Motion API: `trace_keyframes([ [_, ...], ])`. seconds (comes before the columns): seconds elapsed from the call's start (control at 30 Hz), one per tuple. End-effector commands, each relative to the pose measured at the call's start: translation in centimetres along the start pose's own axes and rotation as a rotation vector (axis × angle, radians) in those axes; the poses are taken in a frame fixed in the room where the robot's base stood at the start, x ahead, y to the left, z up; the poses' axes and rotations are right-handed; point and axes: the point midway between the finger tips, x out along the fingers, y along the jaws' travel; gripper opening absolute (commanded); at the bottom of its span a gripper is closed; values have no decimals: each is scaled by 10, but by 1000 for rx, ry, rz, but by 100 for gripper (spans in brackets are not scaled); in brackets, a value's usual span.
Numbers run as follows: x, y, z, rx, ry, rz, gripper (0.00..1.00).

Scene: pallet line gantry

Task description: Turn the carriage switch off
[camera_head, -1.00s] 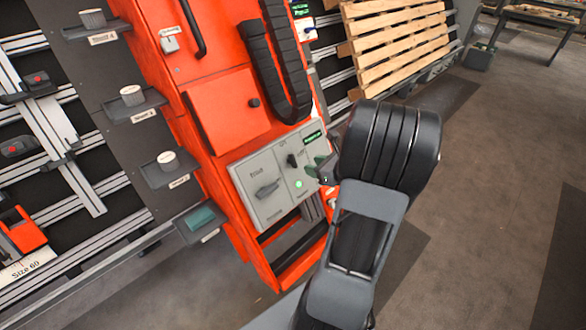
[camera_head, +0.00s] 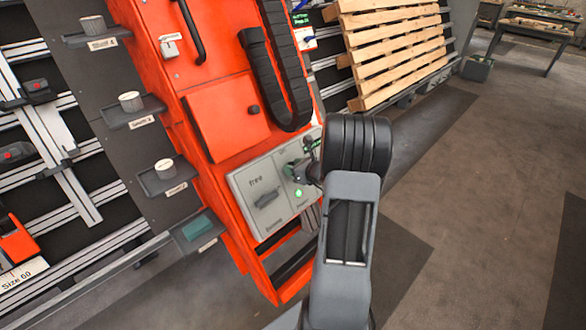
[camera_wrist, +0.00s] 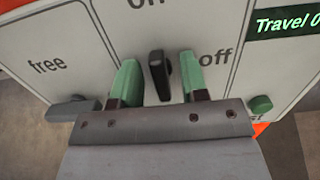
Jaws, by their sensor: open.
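The carriage switch is a black knob (camera_wrist: 158,76) on a light grey panel (camera_wrist: 225,15), with an "off" label to its right and a partly cut-off label above it in the wrist view. The knob points roughly up, tilted slightly left, in that view. My gripper (camera_wrist: 160,82) is open, its two green-tipped fingers on either side of the knob with gaps visible. Whether the fingertips touch the panel I cannot tell. In the head view my gripper (camera_head: 303,172) is at the panel (camera_head: 245,178) on the orange carriage (camera_head: 222,60), hiding most of the knob.
A grey lever (camera_head: 267,198) marked "free" sits left of the switch. A display reading "Travel" (camera_wrist: 288,22) is at right. A cable chain (camera_head: 275,75) hangs above the panel. Wooden pallet (camera_head: 390,45) stands behind.

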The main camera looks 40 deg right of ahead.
Motion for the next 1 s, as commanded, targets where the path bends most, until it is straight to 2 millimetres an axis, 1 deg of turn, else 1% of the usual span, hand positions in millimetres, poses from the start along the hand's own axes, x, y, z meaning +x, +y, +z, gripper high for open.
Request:
trace_keyframes([
  [0.1, 4, 1, 0, 0, 1, 1, 40],
  [0.4, 5, 0, 0, 0, 0, 1, 39],
  [0.8, 5, 0, 0, 0, 0, 1, 1],
  [1.0, 5, 0, 0, -2, 0, 1, 0],
])
